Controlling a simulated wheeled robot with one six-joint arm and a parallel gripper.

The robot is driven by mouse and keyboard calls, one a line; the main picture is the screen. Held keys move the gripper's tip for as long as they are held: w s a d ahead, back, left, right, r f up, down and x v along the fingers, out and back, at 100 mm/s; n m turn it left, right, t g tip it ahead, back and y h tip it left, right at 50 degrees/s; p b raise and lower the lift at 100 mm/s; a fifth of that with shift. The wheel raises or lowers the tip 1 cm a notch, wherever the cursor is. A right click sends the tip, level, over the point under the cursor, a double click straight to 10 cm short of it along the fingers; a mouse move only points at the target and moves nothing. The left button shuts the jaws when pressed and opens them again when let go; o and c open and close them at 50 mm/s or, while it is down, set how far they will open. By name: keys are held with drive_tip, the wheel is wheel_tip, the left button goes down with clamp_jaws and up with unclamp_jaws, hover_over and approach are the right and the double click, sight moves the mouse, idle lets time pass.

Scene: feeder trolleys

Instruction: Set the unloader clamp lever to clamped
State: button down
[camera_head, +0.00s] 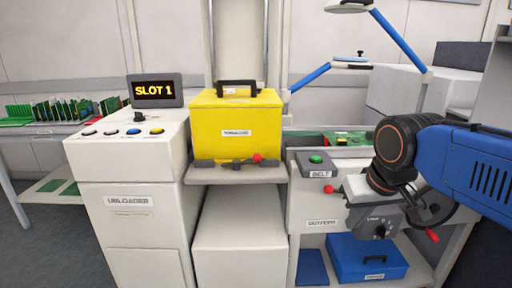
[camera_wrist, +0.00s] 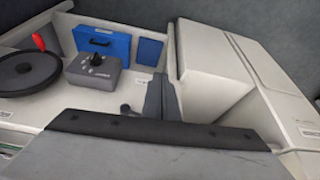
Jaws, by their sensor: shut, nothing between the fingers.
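The clamp lever (camera_head: 257,158) is a small dark bar with a red knob, on the shelf in front of the yellow box (camera_head: 236,112). It lies roughly crosswise with its knob toward the right; which setting this is I cannot tell. The unloader (camera_head: 128,201) is the white cabinet to its left. My gripper (camera_wrist: 160,95) is shut and empty in the wrist view, over the outfeed side. In the head view my blue arm reaches in from the right, and my fingertips cannot be made out clearly. The lever does not show in the wrist view.
A display reading SLOT 1 (camera_head: 155,91) tops the unloader. A belt button box (camera_head: 316,163) with a green button stands right of the shelf. A grey box with a black knob (camera_wrist: 95,68), a blue case (camera_wrist: 103,42) and a red handle (camera_wrist: 38,42) lie below my gripper.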

drive_tip(key=w+a+r, duration=0.8)
drive_tip(key=w+r, duration=0.2)
drive_tip(key=w, duration=0.1)
wheel_tip(320, 180, up, 8)
drive_tip(key=n, duration=0.1)
hover_over(242, 163)
drive_tip(key=s+d, duration=0.1)
drive_tip(key=d, duration=0.4)
drive_tip(key=shift+f+g, duration=0.1)
drive_tip(key=shift+g, duration=0.2)
drive_tip(key=x, duration=1)
drive_tip(key=shift+a, duration=0.15)
